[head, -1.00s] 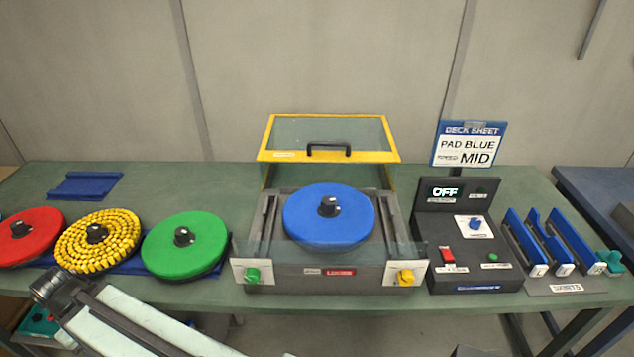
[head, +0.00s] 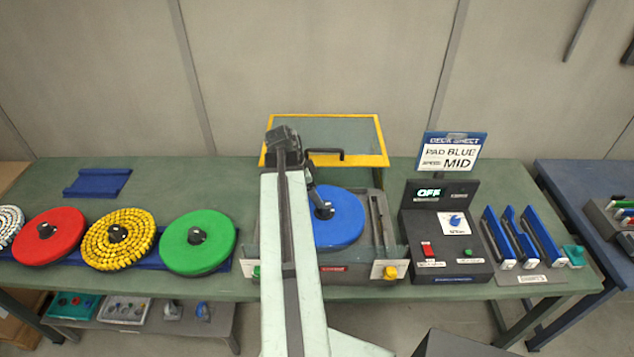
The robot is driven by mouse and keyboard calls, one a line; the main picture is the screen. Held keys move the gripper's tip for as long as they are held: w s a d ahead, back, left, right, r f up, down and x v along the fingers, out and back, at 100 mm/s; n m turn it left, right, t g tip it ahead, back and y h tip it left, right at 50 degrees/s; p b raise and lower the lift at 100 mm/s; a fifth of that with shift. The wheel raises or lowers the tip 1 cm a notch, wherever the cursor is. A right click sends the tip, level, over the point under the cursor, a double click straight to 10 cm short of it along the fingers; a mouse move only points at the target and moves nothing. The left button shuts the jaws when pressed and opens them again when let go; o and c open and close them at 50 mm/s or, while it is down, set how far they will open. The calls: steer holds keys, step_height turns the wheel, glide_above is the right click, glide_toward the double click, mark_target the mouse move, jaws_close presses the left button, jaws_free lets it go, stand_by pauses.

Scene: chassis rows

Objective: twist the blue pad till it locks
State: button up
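The blue pad (head: 346,220) lies flat in the machine (head: 376,205) at the middle of the bench, with a black knob (head: 323,211) at its centre. My arm reaches up over the machine and hides the pad's left part. My gripper (head: 320,205) points down at the knob from above. Its fingertips are small and dark against the dark knob, so I cannot tell whether they grip it or are open. The machine's yellow-framed clear lid (head: 372,159) stands raised behind the pad.
Green (head: 215,245), yellow (head: 105,240) and red (head: 62,245) pads lie to the left. A control box (head: 440,265) reading OFF stands right of the machine, beside blue-handled pieces (head: 545,240). A sign (head: 451,152) reads PAD BLUE, MID. A clear low panel fronts the machine.

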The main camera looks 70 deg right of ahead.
mark_target(324, 214)
steer(key=shift+s+d+f+b, duration=0.2)
steer(key=shift+s+f+b, duration=0.1)
steer(key=shift+b, duration=0.1)
steer(key=b+x, duration=0.6)
steer(key=shift+f, duration=0.25)
steer(key=shift+s+d+f+b, duration=0.15)
steer(key=shift+f+b, duration=0.2)
steer(key=shift+b, duration=0.05)
steer(key=shift+r, duration=0.1)
jaws_close()
